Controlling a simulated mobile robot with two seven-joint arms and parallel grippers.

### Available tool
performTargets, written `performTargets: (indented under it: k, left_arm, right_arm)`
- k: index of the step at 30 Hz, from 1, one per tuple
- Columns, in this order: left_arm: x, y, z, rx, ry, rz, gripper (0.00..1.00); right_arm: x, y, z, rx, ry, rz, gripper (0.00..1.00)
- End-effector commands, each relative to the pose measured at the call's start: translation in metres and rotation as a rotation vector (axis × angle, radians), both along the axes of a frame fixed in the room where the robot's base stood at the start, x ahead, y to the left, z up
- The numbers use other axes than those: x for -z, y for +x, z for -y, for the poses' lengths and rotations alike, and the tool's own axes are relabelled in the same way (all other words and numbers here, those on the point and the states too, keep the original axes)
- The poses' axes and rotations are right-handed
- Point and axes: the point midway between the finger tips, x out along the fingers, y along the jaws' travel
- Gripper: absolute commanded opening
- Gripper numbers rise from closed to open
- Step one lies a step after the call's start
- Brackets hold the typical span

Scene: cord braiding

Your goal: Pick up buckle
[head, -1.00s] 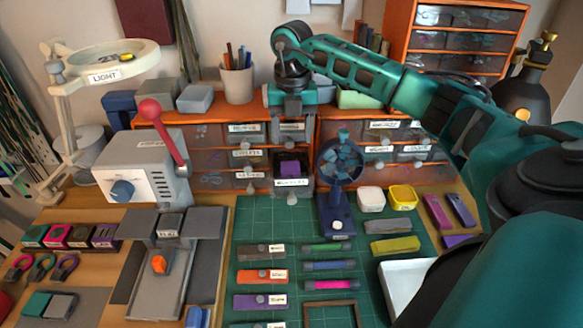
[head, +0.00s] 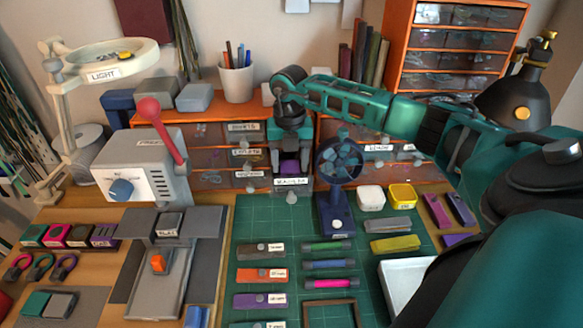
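A small purple piece (head: 290,168), likely the buckle, lies in a pulled-out drawer (head: 291,182) with a white label too small to read. My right gripper (head: 290,165) points down over this drawer. Its two dark fingers look spread, one on each side of the purple piece. I cannot tell whether they touch it. The drawer's inside is mostly hidden by the gripper and the drawer front. My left gripper is not in view.
A blue fan (head: 338,160) stands close right of the drawer. A grey press with a red-knobbed lever (head: 150,110) stands to the left. A pen cup (head: 237,80) is on the orange cabinet behind. The green mat (head: 262,215) is bare just in front of the drawer.

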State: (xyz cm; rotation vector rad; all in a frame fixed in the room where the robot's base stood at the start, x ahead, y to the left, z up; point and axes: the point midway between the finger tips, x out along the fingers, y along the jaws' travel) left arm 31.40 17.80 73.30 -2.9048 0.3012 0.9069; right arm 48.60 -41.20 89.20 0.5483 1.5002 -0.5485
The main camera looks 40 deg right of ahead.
Motion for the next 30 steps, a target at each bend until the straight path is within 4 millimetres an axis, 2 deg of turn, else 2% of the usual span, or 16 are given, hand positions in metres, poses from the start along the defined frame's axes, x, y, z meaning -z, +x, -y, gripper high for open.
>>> performTargets:
  k: [1,12,23,26,30]
  left_arm:
    - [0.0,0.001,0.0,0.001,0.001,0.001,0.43]
    - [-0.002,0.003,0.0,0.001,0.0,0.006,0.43]
    - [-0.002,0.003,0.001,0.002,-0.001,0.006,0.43]
    - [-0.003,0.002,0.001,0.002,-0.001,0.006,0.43]
    - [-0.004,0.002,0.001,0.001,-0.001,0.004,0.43]
  right_arm:
    - [0.0,0.0,0.0,0.0,0.0,0.0,0.54]
    - [0.0,0.0,0.0,0.0,0.0,0.0,0.2]
    - [-0.007,0.0,0.0,0.0,0.0,0.001,0.2]
    - [-0.016,0.001,0.0,0.0,-0.001,0.002,0.2]
    - [-0.039,0.001,0.0,-0.001,0.0,0.004,0.2]
